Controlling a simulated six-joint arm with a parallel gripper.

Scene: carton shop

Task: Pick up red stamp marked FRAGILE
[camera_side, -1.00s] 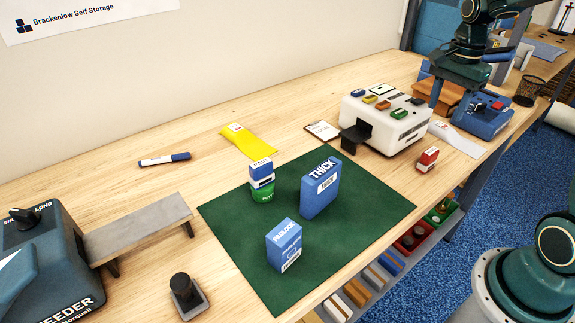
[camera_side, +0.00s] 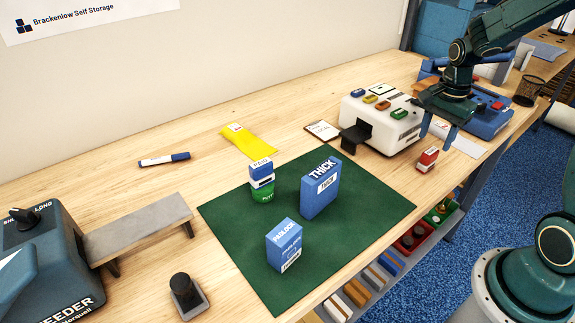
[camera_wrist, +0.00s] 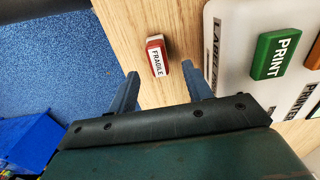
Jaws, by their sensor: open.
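The red stamp (camera_side: 428,159) stands on the wooden table near its front edge, to the right of the green mat. In the wrist view the red stamp (camera_wrist: 156,56) shows a white label reading FRAGILE. My gripper (camera_side: 438,137) is open and empty, above and a little behind the stamp in the side view. In the wrist view my gripper (camera_wrist: 162,85) has its two blue fingers apart, with the stamp lying ahead of the gap between them. The fingers do not appear to touch it.
A white label printer (camera_side: 385,120) with coloured buttons stands close to my gripper. A blue machine (camera_side: 490,118) is behind. The table edge drops to a shelf of coloured bins.

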